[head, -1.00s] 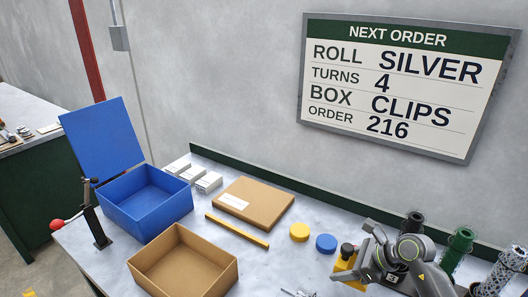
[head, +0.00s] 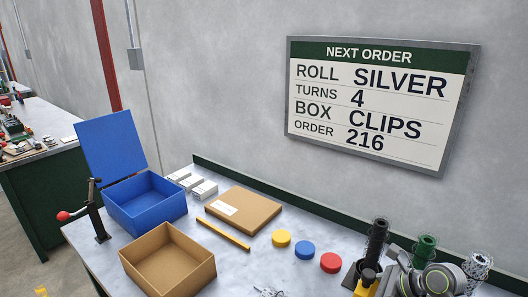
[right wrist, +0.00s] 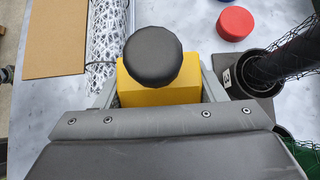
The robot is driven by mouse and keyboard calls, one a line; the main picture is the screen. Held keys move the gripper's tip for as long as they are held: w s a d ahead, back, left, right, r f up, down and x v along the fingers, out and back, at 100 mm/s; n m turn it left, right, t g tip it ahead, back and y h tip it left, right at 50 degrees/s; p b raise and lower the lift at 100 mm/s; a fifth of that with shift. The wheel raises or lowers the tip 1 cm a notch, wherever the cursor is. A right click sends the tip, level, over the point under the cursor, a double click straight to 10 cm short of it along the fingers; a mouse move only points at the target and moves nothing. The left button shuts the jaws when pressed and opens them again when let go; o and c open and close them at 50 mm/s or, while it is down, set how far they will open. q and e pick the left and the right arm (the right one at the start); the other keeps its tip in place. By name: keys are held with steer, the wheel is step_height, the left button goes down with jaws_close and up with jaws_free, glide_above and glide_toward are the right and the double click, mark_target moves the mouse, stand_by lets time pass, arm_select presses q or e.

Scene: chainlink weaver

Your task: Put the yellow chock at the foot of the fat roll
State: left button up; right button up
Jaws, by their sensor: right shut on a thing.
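The yellow chock (right wrist: 160,78), a yellow block topped by a round black knob (right wrist: 153,56), sits between the fingers of my right gripper (right wrist: 160,88), which is shut on it. In the head view the chock (head: 361,289) and its knob show at the bottom right, beside my grey wrist. A silver mesh roll (right wrist: 107,30) lies left of the chock in the right wrist view, partly hidden by the gripper. Black (head: 377,240), green (head: 425,248) and silver (head: 478,264) mesh rolls stand upright at the right. I cannot tell which roll is the fat one. My left gripper is out of view.
Yellow (head: 281,238), blue (head: 304,249) and red (head: 331,262) discs lie on the table near the black roll's holder (right wrist: 244,76). An open blue box (head: 145,212), a cardboard box (head: 168,262) and a red-knobbed lever (head: 95,212) are at left.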

mark_target(361, 291)
steer(key=shift+s+a+r+b, duration=0.15)
steer(key=shift+s+a+r, duration=0.2)
steer(key=shift+a+r, duration=0.2)
steer(key=shift+s+a+r+b, duration=0.15)
steer(key=shift+s+a+r, duration=0.15)
steer(key=shift+a+r, duration=0.25)
steer(key=s+a+r+b, duration=0.2)
steer(key=s+r, duration=0.3)
steer(key=s, duration=0.5)
steer(key=shift+a, duration=0.55)
steer(key=shift+w+r, duration=0.1)
